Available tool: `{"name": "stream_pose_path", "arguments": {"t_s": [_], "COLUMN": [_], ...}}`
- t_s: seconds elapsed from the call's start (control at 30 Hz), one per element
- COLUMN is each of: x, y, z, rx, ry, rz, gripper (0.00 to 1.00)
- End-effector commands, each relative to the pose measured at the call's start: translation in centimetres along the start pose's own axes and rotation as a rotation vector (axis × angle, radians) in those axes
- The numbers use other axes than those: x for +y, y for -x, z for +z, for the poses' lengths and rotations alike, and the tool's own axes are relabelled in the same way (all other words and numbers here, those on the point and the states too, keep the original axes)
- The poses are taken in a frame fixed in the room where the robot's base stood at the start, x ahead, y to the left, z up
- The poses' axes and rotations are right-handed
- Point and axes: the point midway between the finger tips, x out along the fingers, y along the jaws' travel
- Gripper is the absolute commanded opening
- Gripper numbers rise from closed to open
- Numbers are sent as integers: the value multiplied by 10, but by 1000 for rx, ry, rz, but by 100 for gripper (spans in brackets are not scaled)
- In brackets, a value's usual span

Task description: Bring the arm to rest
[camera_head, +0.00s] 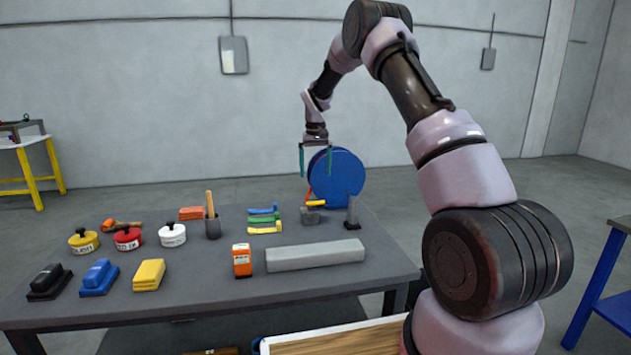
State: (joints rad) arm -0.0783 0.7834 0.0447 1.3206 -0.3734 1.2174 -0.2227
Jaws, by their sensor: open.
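My arm (460,165) rises at the right of the picture and bends over toward the back of the table. My gripper (315,172) points down, its two green fingers spread apart with nothing between them. It hangs in front of a blue disc (342,182), above the table's far edge. Whether a finger touches the disc cannot be told from this view.
The grey table (330,295) carries several small things: a long grey block (315,255), an orange box (242,260), a dark cup (212,228), and yellow, red and white pots (172,235). A wooden board (340,342) lies below my arm. A blue-legged table (605,290) stands right.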

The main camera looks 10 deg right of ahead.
Motion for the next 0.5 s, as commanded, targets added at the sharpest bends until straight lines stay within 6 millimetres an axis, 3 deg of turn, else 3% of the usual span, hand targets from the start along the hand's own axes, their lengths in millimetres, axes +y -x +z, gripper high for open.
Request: {"name": "stream_pose_path", "arguments": {"t_s": [0.37, 0.5], "x": [0, 1], "y": [5, 23], "z": [0, 7], "rx": [0, 17], "ry": [0, -9], "rz": [0, -6], "gripper": [100, 100]}}
